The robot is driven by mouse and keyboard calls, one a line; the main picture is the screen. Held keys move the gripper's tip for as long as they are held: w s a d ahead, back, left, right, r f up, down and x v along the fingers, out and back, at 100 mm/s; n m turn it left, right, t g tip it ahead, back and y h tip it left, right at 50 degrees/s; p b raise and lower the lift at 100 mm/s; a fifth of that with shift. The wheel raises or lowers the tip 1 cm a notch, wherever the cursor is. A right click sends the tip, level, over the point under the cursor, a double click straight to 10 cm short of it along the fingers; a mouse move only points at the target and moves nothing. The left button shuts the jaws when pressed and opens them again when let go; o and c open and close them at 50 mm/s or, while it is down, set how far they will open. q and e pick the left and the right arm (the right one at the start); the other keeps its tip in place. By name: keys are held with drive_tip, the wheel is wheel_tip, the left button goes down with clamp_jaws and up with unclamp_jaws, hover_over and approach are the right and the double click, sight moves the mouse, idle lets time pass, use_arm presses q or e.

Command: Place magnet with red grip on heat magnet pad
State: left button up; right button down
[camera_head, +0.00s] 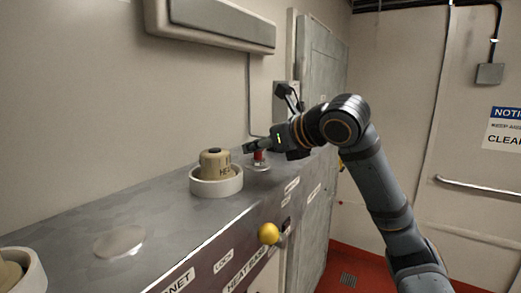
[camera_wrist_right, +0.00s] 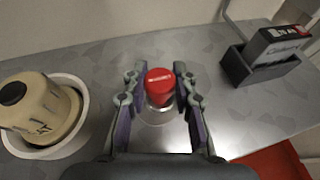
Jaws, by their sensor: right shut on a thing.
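The magnet with the red grip (camera_head: 259,156) is upright at the far part of the metal counter, over a round pale pad (camera_head: 257,167). In the right wrist view its red top (camera_wrist_right: 160,80) is between the fingers of my right gripper (camera_wrist_right: 160,88), which is shut on it. The pad (camera_wrist_right: 160,135) shows below the magnet there. I cannot tell whether the magnet touches the pad. In the head view my right gripper (camera_head: 256,148) reaches in from the right. My left gripper is not in view.
A beige cylinder (camera_head: 214,163) stands in a white ring (camera_head: 216,186) left of the magnet. Another bare round pad (camera_head: 119,241) lies nearer on the counter (camera_head: 165,215). A yellow knob (camera_head: 269,233) sticks out of the front. A dark holder with a box (camera_wrist_right: 265,60) is at right in the wrist view.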

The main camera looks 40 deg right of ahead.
drive_tip(key=shift+a+f, duration=0.15)
drive_tip(key=shift+a, duration=0.3)
drive_tip(key=c, duration=1.3)
unclamp_jaws()
drive_tip(key=shift+o, duration=1.1)
drive_tip(key=shift+d, duration=0.45)
drive_tip(key=shift+a+r, duration=0.2)
drive_tip(key=shift+r, duration=0.05)
drive_tip(key=shift+s+b, duration=0.3)
use_arm(q)
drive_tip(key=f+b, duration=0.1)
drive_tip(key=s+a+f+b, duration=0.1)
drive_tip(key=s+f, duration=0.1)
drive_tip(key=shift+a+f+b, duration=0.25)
drive_tip(key=shift+b, duration=0.15)
use_arm(e)
drive_tip(key=v, duration=1.1)
drive_tip(key=shift+s+r, duration=0.1)
drive_tip(key=shift+s, duration=0.1)
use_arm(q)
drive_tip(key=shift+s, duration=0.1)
